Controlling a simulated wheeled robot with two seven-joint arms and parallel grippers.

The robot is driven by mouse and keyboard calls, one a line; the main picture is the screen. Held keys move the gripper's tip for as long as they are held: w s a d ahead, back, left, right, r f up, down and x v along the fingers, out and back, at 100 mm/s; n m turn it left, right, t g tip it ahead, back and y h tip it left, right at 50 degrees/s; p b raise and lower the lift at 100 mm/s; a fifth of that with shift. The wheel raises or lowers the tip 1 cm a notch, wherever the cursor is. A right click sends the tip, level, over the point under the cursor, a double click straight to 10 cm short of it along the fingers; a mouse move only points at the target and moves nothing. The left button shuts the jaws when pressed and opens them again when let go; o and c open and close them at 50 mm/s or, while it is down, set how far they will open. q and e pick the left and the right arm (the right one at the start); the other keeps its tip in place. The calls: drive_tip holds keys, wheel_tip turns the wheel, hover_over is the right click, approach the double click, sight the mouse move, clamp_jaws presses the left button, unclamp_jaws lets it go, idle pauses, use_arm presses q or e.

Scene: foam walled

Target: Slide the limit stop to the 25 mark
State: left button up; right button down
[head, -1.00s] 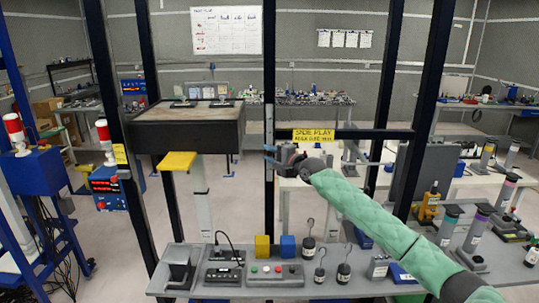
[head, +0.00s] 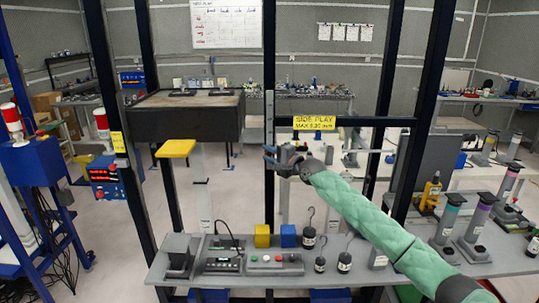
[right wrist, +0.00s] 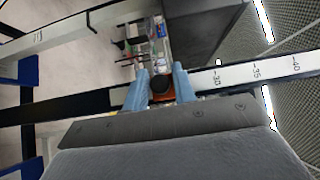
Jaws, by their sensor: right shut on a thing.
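My right gripper (head: 270,158) is at the dark upright post in the middle of the head view, just below the yellow sign. The stop sits on the dark post beside a white scale (right wrist: 240,73) with the marks 30, 35 and 40 readable. The stop is on the lower-number side of 30. The 25 mark is hidden by the fingers and stop. My left gripper is not in view.
A grey bench (head: 215,284) below carries a control box (head: 274,264), yellow and blue blocks and hooked weights. A dark-sided table (head: 185,122) stands left of the post.

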drive_tip(key=c, duration=1.4)
unclamp_jaws()
drive_tip(key=shift+o, duration=0.2)
drive_tip(key=shift+s+d+f, duration=0.1)
drive_tip(key=shift+s+d, duration=0.1)
drive_tip(key=shift+d, duration=0.05)
use_arm(q)
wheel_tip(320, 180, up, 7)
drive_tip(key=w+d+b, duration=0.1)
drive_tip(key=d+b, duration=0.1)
drive_tip(key=b, duration=0.1)
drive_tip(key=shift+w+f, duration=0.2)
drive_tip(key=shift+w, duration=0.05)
use_arm(e)
drive_tip(key=v, duration=0.7)
drive_tip(key=shift+s, duration=0.1)
